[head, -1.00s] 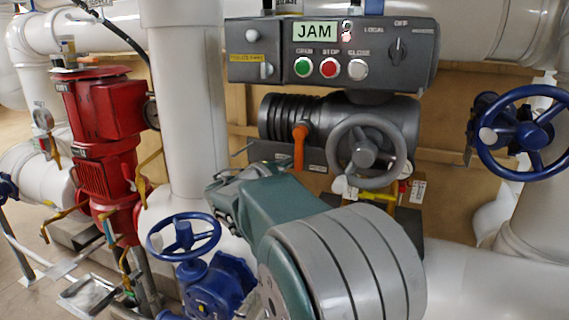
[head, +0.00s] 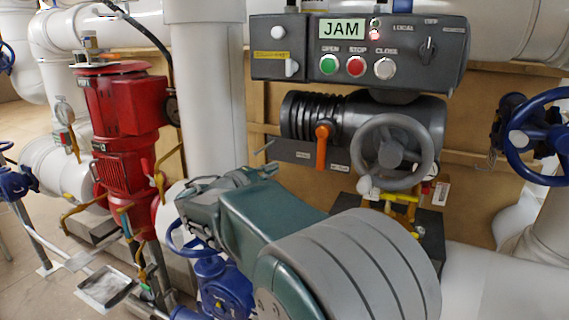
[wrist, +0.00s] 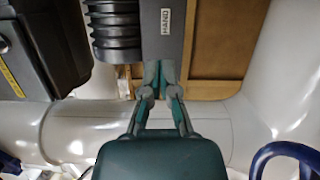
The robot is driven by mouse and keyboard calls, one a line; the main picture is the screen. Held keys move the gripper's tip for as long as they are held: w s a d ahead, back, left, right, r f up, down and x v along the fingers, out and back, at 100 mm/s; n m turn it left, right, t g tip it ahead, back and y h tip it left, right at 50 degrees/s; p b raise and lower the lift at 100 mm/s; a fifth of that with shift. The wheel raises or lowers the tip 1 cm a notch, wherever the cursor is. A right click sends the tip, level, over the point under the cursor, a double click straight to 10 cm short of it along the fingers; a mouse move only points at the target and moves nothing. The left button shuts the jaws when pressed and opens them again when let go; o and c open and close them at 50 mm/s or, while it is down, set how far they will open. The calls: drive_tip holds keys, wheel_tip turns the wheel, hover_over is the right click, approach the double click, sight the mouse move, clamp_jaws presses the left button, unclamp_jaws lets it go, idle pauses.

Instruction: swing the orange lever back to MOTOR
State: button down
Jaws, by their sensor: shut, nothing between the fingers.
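The orange lever (head: 322,146) hangs down from its hub on the dark actuator (head: 300,115), left of the grey handwheel (head: 392,152). Its tip lies between two small labels on the plate, too small to read in the head view. The wrist view shows a label reading HAND (wrist: 166,21) on the grey plate; the MOTOR label and the lever are not seen there. My gripper (wrist: 160,77) is shut and empty, its fingertips together just below the plate's edge in the wrist view. In the head view it is left of the lever, apart from it.
The control box (head: 360,50) above shows JAM. A red pump motor (head: 125,125) and a white upright pipe (head: 208,100) stand left. Blue handwheels flank the arm, one (head: 540,135) at right. Yellow fittings (head: 400,205) lie below the grey handwheel.

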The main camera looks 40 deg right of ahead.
drive_tip(key=shift+v, duration=1.2)
drive_tip(key=shift+a, duration=0.1)
drive_tip(key=s+a+f+m+g+y, duration=0.25)
drive_tip(key=s+f+y, duration=0.55)
drive_tip(key=s, duration=0.6)
drive_tip(key=s+a+f+t+y, duration=0.1)
drive_tip(key=s+a+f+y, duration=0.2)
drive_tip(key=a, duration=0.4)
drive_tip(key=s+a+f+m+t+y, duration=0.1)
drive_tip(key=s+a+f+t+y, duration=0.1)
drive_tip(key=s+a+y, duration=0.4)
drive_tip(key=shift+s+a+f, duration=0.45)
drive_tip(key=shift+a+f, duration=0.05)
drive_tip(key=shift+f, duration=0.15)
